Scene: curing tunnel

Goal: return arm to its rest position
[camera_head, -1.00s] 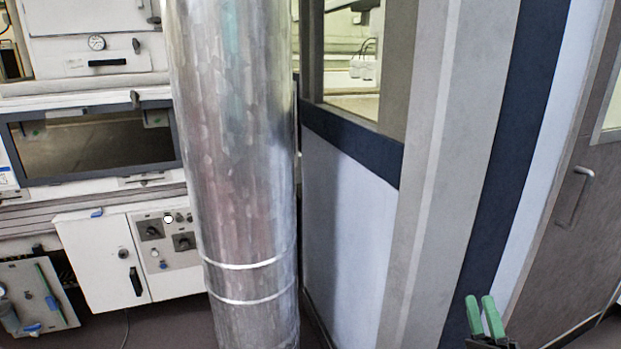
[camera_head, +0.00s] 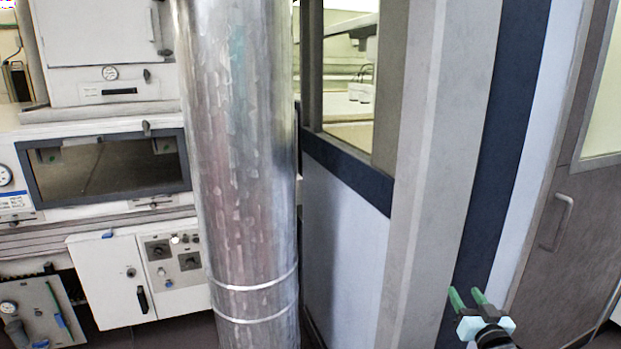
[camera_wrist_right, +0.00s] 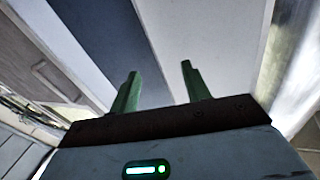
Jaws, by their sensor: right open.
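My right gripper (camera_head: 466,295) is at the lower right of the head view, in front of the dark blue strip of the wall panel. Its two green fingers stand apart with nothing between them. The right wrist view shows the same open green fingers (camera_wrist_right: 159,85), with pale and dark wall panels behind them and no object in the grip. My left gripper is in neither view.
A tall shiny metal column (camera_head: 240,170) stands in the middle. A white machine with a dark window (camera_head: 105,168) is behind it at left. A panelled wall (camera_head: 345,230) with a window runs to the right, then a brown door (camera_head: 575,240) with a handle.

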